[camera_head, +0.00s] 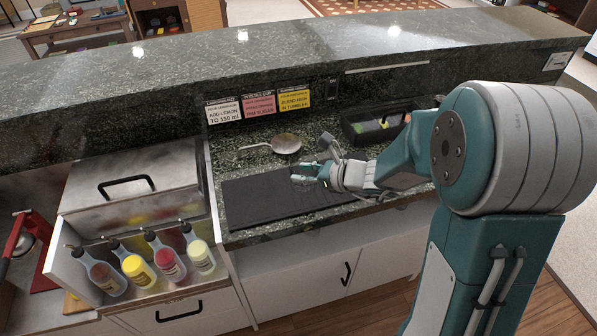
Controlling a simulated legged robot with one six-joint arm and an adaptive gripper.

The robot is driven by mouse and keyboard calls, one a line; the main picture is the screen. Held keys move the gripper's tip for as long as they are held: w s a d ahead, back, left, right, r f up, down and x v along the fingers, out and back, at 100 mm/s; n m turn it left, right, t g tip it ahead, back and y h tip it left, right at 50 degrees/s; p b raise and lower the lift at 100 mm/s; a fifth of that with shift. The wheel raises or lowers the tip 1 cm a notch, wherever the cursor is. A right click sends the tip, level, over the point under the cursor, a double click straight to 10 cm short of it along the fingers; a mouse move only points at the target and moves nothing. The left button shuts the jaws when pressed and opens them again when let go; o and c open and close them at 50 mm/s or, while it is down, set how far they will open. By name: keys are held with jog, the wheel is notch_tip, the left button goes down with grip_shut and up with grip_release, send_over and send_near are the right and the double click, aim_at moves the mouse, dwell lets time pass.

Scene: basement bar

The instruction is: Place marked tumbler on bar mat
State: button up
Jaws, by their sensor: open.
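The black bar mat (262,197) lies flat on the dark green stone counter, towards its front edge. My gripper (312,170) is over the right part of the mat, reaching in from the right, with its fingers open. A small pale, glassy shape shows at the fingertips, but I cannot tell whether it is the marked tumbler or part of the fingers. I cannot make out the tumbler clearly anywhere else. My gripper and arm hide part of the mat's right side.
A round metal strainer or pan (286,143) lies behind the mat. A black caddy (358,131) stands at the back right. Three cards (259,104) lean on the back wall. Several bottles (138,270) stand in a rail at left, before a steel lidded bin (130,183). The mat's left part is clear.

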jog(key=v, duration=1.1)
jog(key=s+a+r+n+g+h, duration=0.3)
jog(key=s+n+g+h, duration=0.1)
jog(key=s+n, duration=0.7)
jog(key=s+d+r+n+t+h, duration=0.2)
jog(key=s+d+r+n+h, duration=0.3)
jog(key=n, duration=0.7)
jog(key=s+d+h, duration=0.2)
jog(key=shift+d+r+n+t+h, duration=0.15)
jog(key=shift+d+n+t+h, duration=0.15)
jog(key=shift+d+t, duration=0.1)
jog(key=shift+s+a, duration=0.1)
jog(key=shift+s, duration=0.05)
